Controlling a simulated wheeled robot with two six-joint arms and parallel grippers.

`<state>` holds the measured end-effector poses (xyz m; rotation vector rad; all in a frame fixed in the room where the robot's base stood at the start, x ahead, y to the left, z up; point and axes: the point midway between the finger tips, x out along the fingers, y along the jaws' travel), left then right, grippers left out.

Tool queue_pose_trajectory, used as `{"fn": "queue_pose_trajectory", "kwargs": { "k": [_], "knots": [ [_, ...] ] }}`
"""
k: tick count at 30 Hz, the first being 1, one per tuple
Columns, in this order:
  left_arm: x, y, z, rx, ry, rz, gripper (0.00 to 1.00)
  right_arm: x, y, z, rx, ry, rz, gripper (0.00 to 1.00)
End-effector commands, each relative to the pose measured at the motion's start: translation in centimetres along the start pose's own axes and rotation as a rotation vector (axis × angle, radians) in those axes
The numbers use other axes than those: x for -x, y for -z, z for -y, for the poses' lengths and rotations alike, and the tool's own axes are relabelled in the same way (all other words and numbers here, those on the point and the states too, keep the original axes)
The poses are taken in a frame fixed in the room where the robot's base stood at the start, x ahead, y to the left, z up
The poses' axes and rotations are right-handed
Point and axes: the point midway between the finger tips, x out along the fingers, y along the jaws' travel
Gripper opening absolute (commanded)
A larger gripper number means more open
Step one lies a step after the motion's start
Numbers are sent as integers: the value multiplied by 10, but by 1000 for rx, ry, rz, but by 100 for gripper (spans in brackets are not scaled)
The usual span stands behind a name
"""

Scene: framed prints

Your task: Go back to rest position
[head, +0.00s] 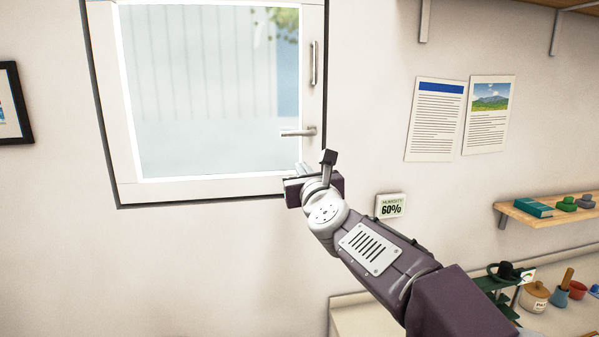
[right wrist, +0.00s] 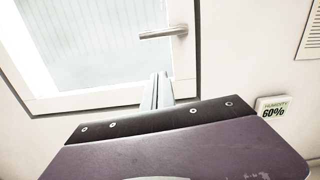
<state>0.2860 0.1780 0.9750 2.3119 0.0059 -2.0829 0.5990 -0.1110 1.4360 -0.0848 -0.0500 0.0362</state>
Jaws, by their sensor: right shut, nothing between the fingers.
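My right gripper (head: 303,170) is raised in front of the lower right corner of the window (head: 210,90), just below its handle (head: 298,132). Its fingers are together with nothing between them. In the right wrist view the shut fingers (right wrist: 157,92) point up toward the window frame, below the handle (right wrist: 163,33), and look apart from the handle. The window looks closed, and the handle lies level, pointing left. My left gripper is not in view.
A humidity display (head: 390,206) reading 60% hangs on the wall right of my gripper. Two papers (head: 436,120) hang above it. A wooden shelf (head: 545,215) and a counter (head: 350,312) with pots stand at the right. A framed print (head: 12,103) hangs at the left.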

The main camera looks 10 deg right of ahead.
Motion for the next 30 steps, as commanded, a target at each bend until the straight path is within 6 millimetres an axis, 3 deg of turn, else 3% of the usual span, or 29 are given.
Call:
{"fn": "queue_pose_trajectory", "kwargs": {
  "k": [6, 15, 18, 20, 23, 24, 26, 27, 30],
  "knots": [
    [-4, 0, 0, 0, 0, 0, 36, 20, 0, 0, 0, -1, -1, 0],
    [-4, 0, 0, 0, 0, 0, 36, 21, 0, 0, 0, 0, -1, 0],
    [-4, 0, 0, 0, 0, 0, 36, 19, 3, 16, 2, 32, -7, 0],
    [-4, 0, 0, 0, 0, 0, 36, 18, 32, 29, 26, 54, -63, 0],
    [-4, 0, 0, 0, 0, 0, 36, 26, 115, 35, 217, 10, -235, 0],
    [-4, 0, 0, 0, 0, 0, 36, 35, 152, 33, 356, -46, -317, 0],
    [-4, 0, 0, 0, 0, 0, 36, 54, 206, 28, 580, -157, -429, 0],
    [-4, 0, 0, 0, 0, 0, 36, 70, 240, 25, 731, -251, -495, 0],
    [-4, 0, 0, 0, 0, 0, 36, 123, 318, 17, 1106, -547, -620, 0]
  ]
}}
